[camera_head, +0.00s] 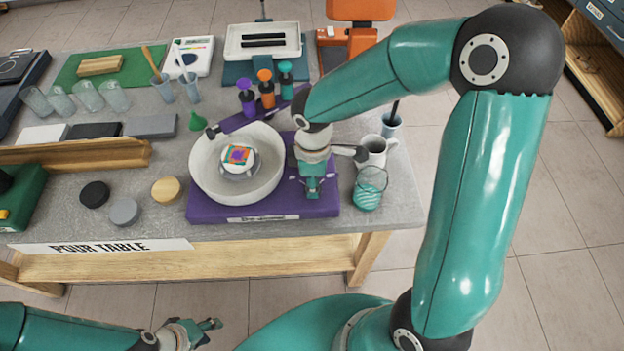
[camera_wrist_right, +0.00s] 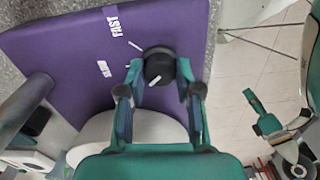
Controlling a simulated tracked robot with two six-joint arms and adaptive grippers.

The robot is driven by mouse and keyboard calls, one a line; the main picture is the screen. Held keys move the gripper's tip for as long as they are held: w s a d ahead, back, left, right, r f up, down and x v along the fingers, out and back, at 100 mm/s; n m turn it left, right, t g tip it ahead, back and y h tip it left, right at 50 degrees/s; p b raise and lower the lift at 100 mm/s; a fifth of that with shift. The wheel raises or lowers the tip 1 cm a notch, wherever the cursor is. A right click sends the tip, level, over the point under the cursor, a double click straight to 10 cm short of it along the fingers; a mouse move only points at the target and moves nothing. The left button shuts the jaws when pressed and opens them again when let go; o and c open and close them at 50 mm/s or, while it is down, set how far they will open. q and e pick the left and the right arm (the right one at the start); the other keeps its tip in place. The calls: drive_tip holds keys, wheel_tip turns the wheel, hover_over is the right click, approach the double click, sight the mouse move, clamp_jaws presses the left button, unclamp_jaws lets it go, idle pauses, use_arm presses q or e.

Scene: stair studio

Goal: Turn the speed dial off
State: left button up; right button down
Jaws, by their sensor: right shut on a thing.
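The speed dial (camera_wrist_right: 159,66) is a round black knob on the purple base (camera_wrist_right: 62,50), seen in the right wrist view. My right gripper (camera_wrist_right: 158,82) is shut on it, with one green finger on each side. A white line on the knob points to the lower left of that view. The label FAST lies to the upper left of the knob and SLOW to its left. In the head view my right gripper (camera_head: 312,186) reaches down at the right end of the purple base (camera_head: 210,212) and hides the dial. My left gripper (camera_head: 207,329) is low at the left, away from the table.
A large white bowl (camera_head: 208,172) holding a colourful-topped item (camera_head: 238,155) stands on the base, left of my right gripper. A white mug (camera_head: 372,152) and a glass with teal contents (camera_head: 370,190) stand close on the right. Several small discs lie at the front left.

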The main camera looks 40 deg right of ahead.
drive_tip(key=shift+w+r+n, duration=0.1)
drive_tip(key=shift+w+n, duration=0.05)
drive_tip(key=shift+n, duration=0.45)
drive_tip(key=c, duration=0.8)
unclamp_jaws()
wheel_tip(320, 180, up, 12)
drive_tip(key=shift+f, duration=0.1)
